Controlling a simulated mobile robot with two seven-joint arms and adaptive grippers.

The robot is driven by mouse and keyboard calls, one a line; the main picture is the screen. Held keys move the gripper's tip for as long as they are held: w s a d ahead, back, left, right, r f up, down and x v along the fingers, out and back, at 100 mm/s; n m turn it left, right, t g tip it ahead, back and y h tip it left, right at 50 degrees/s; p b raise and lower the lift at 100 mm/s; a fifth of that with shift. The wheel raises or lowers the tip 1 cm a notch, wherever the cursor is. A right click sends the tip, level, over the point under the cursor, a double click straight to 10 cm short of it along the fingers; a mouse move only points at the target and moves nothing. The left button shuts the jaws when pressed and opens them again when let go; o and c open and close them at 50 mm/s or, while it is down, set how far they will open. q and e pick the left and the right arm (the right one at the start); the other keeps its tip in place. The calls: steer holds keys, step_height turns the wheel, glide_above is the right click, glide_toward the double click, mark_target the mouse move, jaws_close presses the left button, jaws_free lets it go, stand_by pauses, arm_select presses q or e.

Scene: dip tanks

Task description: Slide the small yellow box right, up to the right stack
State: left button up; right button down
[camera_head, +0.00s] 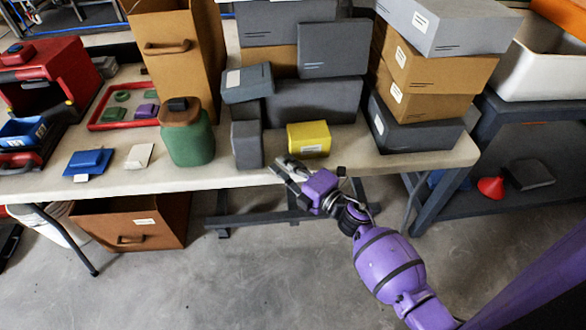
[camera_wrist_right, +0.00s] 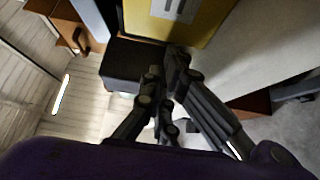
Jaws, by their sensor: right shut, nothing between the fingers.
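The small yellow box (camera_head: 309,139) stands near the front edge of the table, with a white label on its front. Its yellow face also shows at the top of the right wrist view (camera_wrist_right: 205,22). The right stack (camera_head: 428,75) of brown and grey boxes stands to its right, with bare table between them. My right gripper (camera_head: 284,165) is shut and empty, at the table's front edge, in front and a little left of the yellow box. In the right wrist view, its fingers (camera_wrist_right: 168,70) are together just below the yellow face; contact cannot be told. My left gripper is not in view.
Several grey boxes (camera_head: 318,99) stand behind the yellow box, and a small grey box (camera_head: 246,146) stands left of it. A green jar (camera_head: 190,140) with a brown lid is further left. The table top (camera_head: 365,148) right of the yellow box is clear.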

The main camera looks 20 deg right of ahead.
mark_target(314, 150)
stand_by(0.3)
steer(key=shift+d, duration=0.3)
steer(key=s+d, duration=0.1)
steer(key=d, duration=0.2)
steer(key=s+d+b, duration=0.1)
steer(key=d, duration=0.3)
steer(key=s+d+b, duration=0.1)
steer(key=d, duration=0.2)
steer(key=shift+s+d+f, duration=0.1)
steer(key=shift+d+f, duration=0.15)
steer(key=shift+d, duration=0.1)
steer(key=shift+d+r, duration=0.15)
steer(key=shift+d, duration=0.1)
steer(key=shift+a, duration=0.15)
